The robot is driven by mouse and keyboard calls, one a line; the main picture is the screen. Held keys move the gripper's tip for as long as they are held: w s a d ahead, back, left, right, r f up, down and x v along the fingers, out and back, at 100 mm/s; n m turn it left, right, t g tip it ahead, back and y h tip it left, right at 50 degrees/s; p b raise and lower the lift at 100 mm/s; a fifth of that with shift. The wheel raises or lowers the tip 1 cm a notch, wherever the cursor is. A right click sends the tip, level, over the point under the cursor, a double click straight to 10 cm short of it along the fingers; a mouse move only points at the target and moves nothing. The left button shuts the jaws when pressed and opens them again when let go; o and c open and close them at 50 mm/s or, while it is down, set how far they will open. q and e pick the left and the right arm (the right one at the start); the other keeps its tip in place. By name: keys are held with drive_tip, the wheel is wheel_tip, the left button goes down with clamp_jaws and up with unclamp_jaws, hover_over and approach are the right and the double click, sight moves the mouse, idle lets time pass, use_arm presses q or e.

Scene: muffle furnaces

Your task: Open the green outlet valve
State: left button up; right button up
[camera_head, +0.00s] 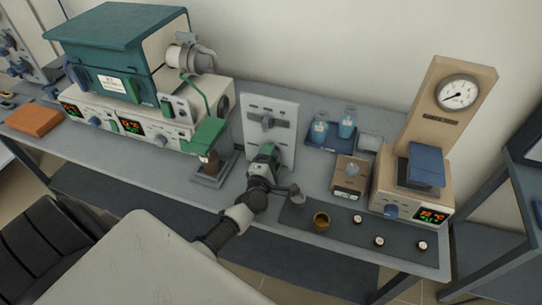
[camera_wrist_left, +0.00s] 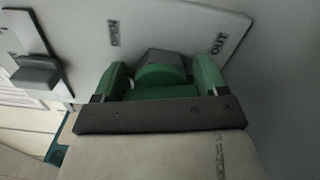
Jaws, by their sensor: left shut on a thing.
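The green outlet valve (camera_wrist_left: 162,74) sits low on a white upright panel (camera_head: 285,108). In the left wrist view its green body with a dark grey top lies between the two green fingers of my left gripper (camera_wrist_left: 160,82). The gripper is shut on it, at the panel's face. In the head view my left gripper (camera_head: 265,158) covers most of the valve. My right gripper is not in view.
A grey valve handle (camera_head: 266,121) is higher on the panel. Right are blue bottles (camera_head: 347,122), a gauge tower (camera_head: 437,108) and a dark mat (camera_head: 330,242) with small items.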

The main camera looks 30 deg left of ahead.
use_arm(q)
drive_tip(key=shift+f+m+p, duration=0.1)
drive_tip(key=shift+m+p, duration=0.2)
drive_tip(key=shift+m, duration=1.3)
drive_tip(key=o, duration=0.9)
drive_tip(key=shift+d, duration=0.1)
drive_tip(key=v, duration=1.1)
drive_tip(key=shift+f, duration=0.1)
drive_tip(key=shift+w, duration=0.1)
